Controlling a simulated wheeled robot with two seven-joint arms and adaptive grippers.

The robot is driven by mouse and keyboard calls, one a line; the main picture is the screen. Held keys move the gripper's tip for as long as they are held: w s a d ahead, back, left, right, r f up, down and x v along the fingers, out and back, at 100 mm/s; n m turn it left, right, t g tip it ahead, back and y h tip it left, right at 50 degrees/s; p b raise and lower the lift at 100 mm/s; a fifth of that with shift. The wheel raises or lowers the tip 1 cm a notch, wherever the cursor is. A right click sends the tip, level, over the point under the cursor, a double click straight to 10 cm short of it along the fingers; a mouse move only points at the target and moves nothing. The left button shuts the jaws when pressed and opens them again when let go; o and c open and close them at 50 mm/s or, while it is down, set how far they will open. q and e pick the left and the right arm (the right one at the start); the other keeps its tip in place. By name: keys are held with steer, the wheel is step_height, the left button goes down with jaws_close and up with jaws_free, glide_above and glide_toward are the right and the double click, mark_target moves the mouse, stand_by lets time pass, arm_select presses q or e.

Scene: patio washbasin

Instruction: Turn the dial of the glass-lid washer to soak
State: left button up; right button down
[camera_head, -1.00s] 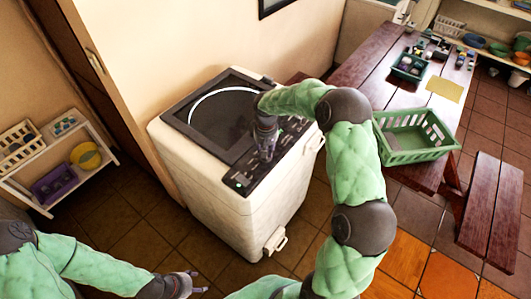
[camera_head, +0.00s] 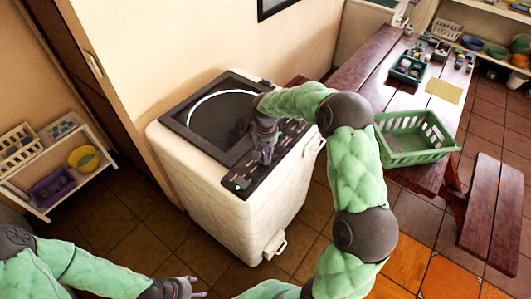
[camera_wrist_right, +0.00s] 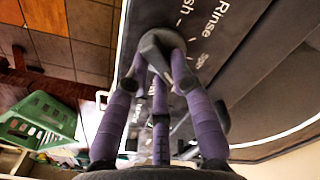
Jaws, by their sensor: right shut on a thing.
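The glass-lid washer (camera_head: 222,208) is a white top loader with a dark top, its lid (camera_head: 215,115) down. My right gripper (camera_head: 267,158) points down at its dark control panel (camera_head: 240,183). In the right wrist view, the purple fingers of my right gripper (camera_wrist_right: 160,58) are closed around the grey dial (camera_wrist_right: 152,42). The panel beside the dial reads "Rinse" and part of a word ending in "sh"; a smaller label by the fingers is hard to read. My left gripper (camera_head: 187,288) is low at the bottom edge, fingers apart and empty, away from the washer.
A wooden table (camera_head: 365,60) with a green basket (camera_head: 415,150) stands right of the washer, a bench (camera_head: 490,215) beyond it. A low white shelf (camera_head: 90,185) with a purple bin and yellow bowl stands at left. Tiled floor is open in front.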

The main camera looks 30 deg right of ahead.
mark_target(265, 154)
steer(key=c, duration=1.1)
jaws_free()
steer(key=shift+o, duration=0.2)
step_height(265, 154, up, 12)
steer(key=shift+f, duration=0.1)
